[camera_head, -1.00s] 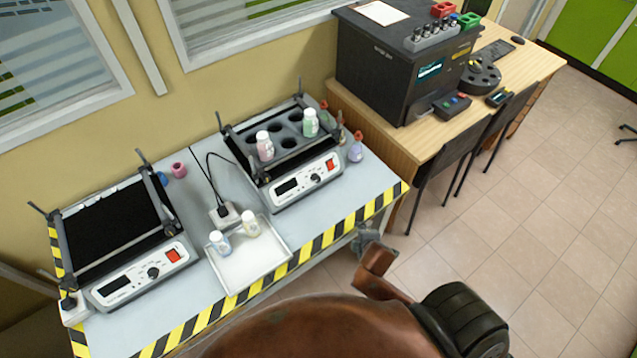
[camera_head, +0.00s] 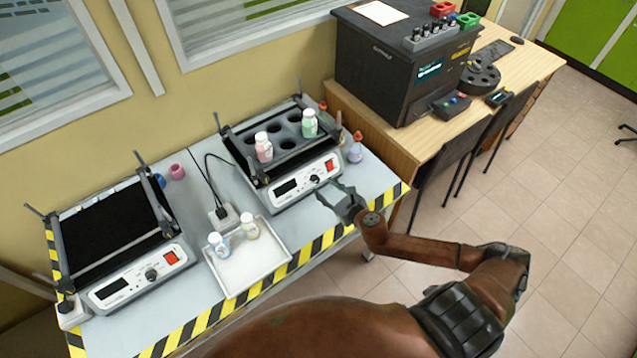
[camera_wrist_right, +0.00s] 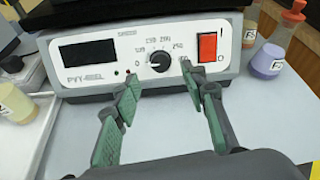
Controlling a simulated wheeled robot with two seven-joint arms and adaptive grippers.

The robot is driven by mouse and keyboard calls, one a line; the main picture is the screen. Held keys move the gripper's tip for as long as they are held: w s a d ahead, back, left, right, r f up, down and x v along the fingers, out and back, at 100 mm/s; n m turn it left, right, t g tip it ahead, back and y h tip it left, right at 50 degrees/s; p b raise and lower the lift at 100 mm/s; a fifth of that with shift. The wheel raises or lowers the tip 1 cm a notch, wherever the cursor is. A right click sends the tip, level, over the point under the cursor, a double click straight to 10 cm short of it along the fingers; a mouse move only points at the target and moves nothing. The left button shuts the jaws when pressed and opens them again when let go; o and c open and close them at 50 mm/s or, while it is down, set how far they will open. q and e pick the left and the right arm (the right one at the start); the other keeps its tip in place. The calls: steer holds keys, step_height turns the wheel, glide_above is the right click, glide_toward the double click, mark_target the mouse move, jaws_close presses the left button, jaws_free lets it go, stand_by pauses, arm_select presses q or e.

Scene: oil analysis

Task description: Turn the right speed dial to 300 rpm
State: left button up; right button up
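The right shaker (camera_head: 290,165) stands on the grey bench with a black display, a red switch and a dark round speed dial (camera_head: 314,179) on its front. In the right wrist view the dial (camera_wrist_right: 160,61) lies ahead, between and beyond my fingertips, with its white mark towards the lower left, near 0. My right gripper (camera_head: 335,193) is just in front of the panel; it shows in the wrist view (camera_wrist_right: 159,75) with its green-padded fingers apart and nothing between them. Its fingertips seem close to the panel; contact cannot be told. My left gripper is not in view.
A white tray (camera_head: 237,284) with two small bottles lies left of the gripper. A second shaker (camera_head: 130,265) stands at the left. A flask with purple liquid (camera_head: 355,152) stands right of the right shaker. Striped tape (camera_head: 335,236) marks the bench's front edge.

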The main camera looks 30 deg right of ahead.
mark_target(317, 181)
steer(key=x, duration=0.5)
steer(key=shift+w+f+b, duration=0.15)
steer(key=shift+w+b, duration=0.15)
steer(key=shift+b, duration=0.05)
steer(key=shift+c, duration=0.3)
jaws_close()
